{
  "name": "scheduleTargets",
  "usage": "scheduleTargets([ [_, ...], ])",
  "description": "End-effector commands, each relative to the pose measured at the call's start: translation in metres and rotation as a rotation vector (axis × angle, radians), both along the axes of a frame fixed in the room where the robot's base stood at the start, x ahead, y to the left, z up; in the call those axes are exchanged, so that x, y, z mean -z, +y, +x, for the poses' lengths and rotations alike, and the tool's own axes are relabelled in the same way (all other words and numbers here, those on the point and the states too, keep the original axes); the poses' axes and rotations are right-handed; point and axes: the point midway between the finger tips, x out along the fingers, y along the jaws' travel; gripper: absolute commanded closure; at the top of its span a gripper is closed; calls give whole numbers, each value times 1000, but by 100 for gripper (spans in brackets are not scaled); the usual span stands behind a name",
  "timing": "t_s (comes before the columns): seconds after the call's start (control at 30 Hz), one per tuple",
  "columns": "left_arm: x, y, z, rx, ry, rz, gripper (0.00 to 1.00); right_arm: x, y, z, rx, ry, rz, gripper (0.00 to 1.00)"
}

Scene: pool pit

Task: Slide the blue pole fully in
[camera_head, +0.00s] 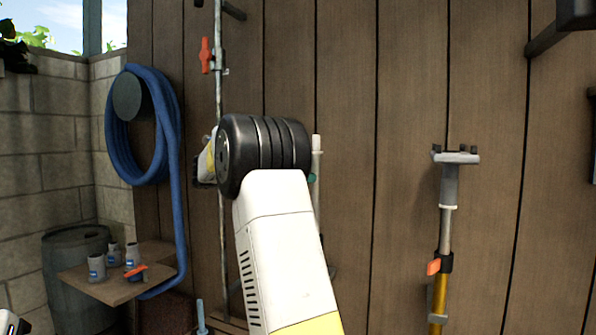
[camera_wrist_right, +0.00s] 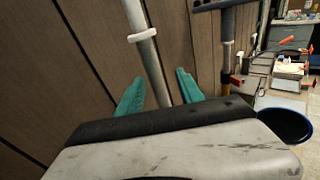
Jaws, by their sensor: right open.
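A pale grey pole (camera_head: 317,165) stands against the plank wall, its lower part hidden by my right arm; no blue shows on it. My right gripper's teal fingers (camera_wrist_right: 160,92) are open in the right wrist view. The pale pole (camera_wrist_right: 148,50) with a white ring appears between them; I cannot tell whether they touch it. In the head view, the gripper is mostly hidden behind my black wrist, with a small teal bit (camera_head: 312,178) beside the pole. A short blue rod (camera_head: 202,318) shows at the bottom edge.
A pole with a yellow lower part (camera_head: 439,295) and orange clamp stands at the right. A thin pole with a red handle (camera_head: 205,55) and a coiled blue hose (camera_head: 165,150) are at the left. A blue bucket (camera_wrist_right: 285,125) stands on the floor.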

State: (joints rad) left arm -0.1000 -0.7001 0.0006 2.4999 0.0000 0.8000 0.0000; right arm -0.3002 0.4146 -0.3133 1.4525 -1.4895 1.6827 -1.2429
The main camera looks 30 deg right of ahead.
Motion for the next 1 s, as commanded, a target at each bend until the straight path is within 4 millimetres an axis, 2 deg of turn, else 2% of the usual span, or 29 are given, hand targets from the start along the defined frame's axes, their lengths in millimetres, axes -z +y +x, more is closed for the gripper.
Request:
scheduleTargets([
  [0.1,0,0,0,0,0,0,100,-10,6,10,8,41,-66,56],
  [0.23,0,0,0,-1,0,-1,100,-14,-2,10,13,52,-81,56],
  [0.5,0,0,0,-1,0,-1,100,-13,-45,4,13,51,-79,56],
  [0.7,0,0,0,0,0,0,100,-13,-66,1,11,50,-77,56],
  [1.0,0,0,0,-1,0,-1,100,-13,-71,1,10,49,-77,56],
])
